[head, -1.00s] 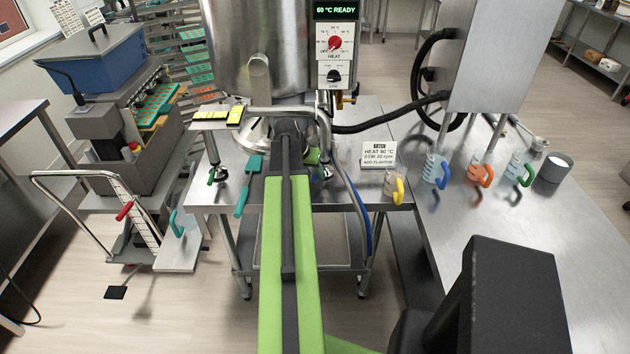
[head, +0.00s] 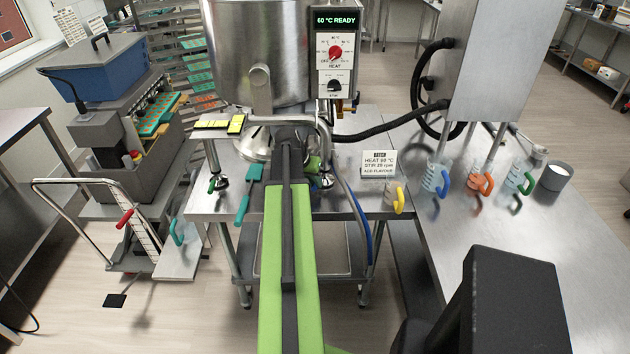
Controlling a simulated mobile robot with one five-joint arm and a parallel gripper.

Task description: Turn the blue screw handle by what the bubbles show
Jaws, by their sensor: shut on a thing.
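Two yellow bubble levels (head: 219,123) lie on a plate to the left of the steel kettle (head: 258,55); their bubbles are too small to read. My gripper (head: 291,138) is at the foot of the kettle, at the far end of my green arm. Its fingers are hidden behind my own wrist. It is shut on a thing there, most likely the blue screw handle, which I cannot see. A small green handle (head: 213,186) is on a foot at the left of the steel stand.
A teal spatula (head: 246,197) hangs over the stand's front edge, left of my arm. Several jugs stand on the right table. A trolley (head: 172,262) stands at the left.

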